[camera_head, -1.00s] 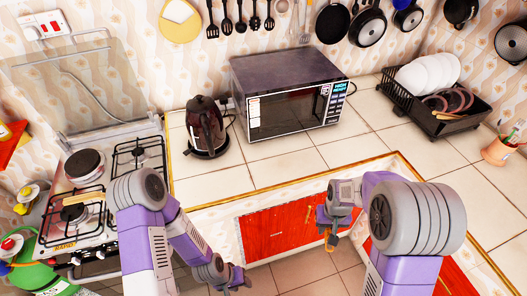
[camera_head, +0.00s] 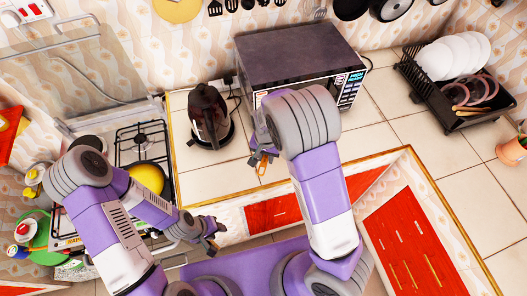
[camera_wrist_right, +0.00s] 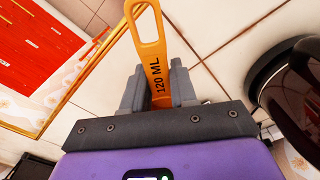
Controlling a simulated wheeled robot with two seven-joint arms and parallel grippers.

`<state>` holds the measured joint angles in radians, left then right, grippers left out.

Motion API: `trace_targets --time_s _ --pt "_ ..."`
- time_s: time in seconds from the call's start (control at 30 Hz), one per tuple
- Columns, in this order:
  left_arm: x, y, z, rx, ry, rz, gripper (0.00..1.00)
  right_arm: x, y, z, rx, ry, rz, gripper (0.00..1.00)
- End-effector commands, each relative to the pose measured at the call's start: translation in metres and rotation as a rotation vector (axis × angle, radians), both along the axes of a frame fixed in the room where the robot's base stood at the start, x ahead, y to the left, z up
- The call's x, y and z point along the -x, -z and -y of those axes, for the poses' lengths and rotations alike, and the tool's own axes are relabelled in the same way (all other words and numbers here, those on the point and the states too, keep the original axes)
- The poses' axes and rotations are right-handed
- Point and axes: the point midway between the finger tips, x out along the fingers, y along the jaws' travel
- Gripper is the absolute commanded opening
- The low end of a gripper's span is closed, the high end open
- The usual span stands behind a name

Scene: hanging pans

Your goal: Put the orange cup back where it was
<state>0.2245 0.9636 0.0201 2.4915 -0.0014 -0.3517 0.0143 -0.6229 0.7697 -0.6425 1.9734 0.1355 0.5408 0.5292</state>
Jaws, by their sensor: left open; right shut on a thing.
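The orange cup shows in the right wrist view as a flat orange handle (camera_wrist_right: 157,80) marked "120 ML" with a looped end; its bowl is hidden. My right gripper (camera_wrist_right: 158,88) is shut on this handle. In the head view my right gripper (camera_head: 263,153) is over the counter, in front of the microwave and right of the kettle, with a small orange bit of the cup (camera_head: 262,168) showing below it. My left gripper (camera_head: 213,235) is open and empty, low in front of the counter's edge.
A dark kettle (camera_head: 209,115) and a microwave (camera_head: 300,60) stand on the tiled counter (camera_head: 385,150). A dish rack (camera_head: 420,90) is at the right. Utensils (camera_head: 240,8) and pans (camera_head: 392,8) hang at the top, partly cut off. A yellow pan (camera_head: 147,178) is on the stove.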

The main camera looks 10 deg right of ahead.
Motion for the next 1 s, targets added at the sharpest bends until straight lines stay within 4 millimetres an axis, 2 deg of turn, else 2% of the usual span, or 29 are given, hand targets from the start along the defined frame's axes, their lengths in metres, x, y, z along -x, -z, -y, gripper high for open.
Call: trace_targets --time_s 0.03,0.27,0.37,0.6,0.83,1.0 --pt "0.000 -0.018 0.000 0.000 0.000 0.000 0.43 -0.003 -0.013 -0.006 0.003 0.046 -0.001 0.00" --pt "0.000 -0.038 0.000 0.000 -0.001 0.000 0.43 -0.011 -0.022 -0.022 0.000 0.206 0.005 0.00" --pt "0.000 -0.038 0.000 0.000 -0.001 0.000 0.43 -0.011 -0.010 -0.023 0.001 0.225 0.002 0.00" --pt "0.000 -0.036 0.000 0.000 -0.001 0.000 0.43 -0.011 0.034 -0.023 0.001 0.228 0.003 0.00" --pt "0.000 -0.036 0.000 0.000 -0.001 0.000 0.43 -0.012 0.052 -0.023 0.001 0.228 0.003 0.00" --pt "0.000 -0.037 0.000 0.000 -0.001 0.000 0.43 -0.012 0.076 -0.022 0.001 0.226 0.003 0.00"
